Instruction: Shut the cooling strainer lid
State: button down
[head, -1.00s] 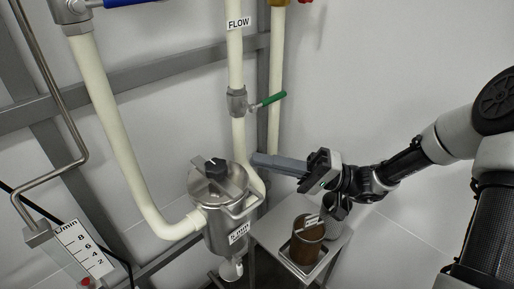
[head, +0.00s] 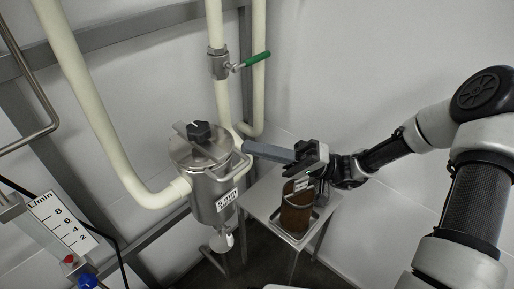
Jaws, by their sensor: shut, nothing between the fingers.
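The cooling strainer (head: 208,192) is a steel pot with a "5 mm" label, fixed to the cream pipes. Its round steel lid (head: 184,152) lies over the top, with a crossbar and a black knob (head: 199,131) on it. The lid looks close to level; I cannot tell whether it is fully seated. A curved metal handle (head: 236,170) sticks out at the right side. My gripper (head: 248,149) is shut and empty. Its long grey fingers point left, with the tips just right of the lid's edge; I cannot tell whether they touch.
A brown cylinder (head: 294,216) in a tray stands on a small white table (head: 262,200) below my gripper. A valve with a green lever (head: 256,60) sits on the pipe behind. A flow meter (head: 62,222) is at the left. The white wall at right is clear.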

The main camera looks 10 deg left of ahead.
jog(key=shift+s+d+f, duration=0.1)
jog(key=shift+f, duration=0.9)
jog(key=d+r+p+v, duration=0.1)
jog(key=r+p+v, duration=0.1)
jog(key=v, duration=0.9)
jog(key=s+r+m+h, duration=0.1)
jog(key=s+m+h, duration=0.1)
jog(key=s+h, duration=1.05)
jog(key=s+d+r+m+t+h, duration=0.1)
jog(key=d+r+m+t+h, duration=0.4)
jog(key=d+r+t+h, duration=0.55)
notch_tip(320, 180, up, 27)
jog(key=y+p, duration=0.1)
jog(key=p, duration=2.5)
jog(key=shift+a+t, duration=0.1)
jog(key=shift+t, duration=0.15)
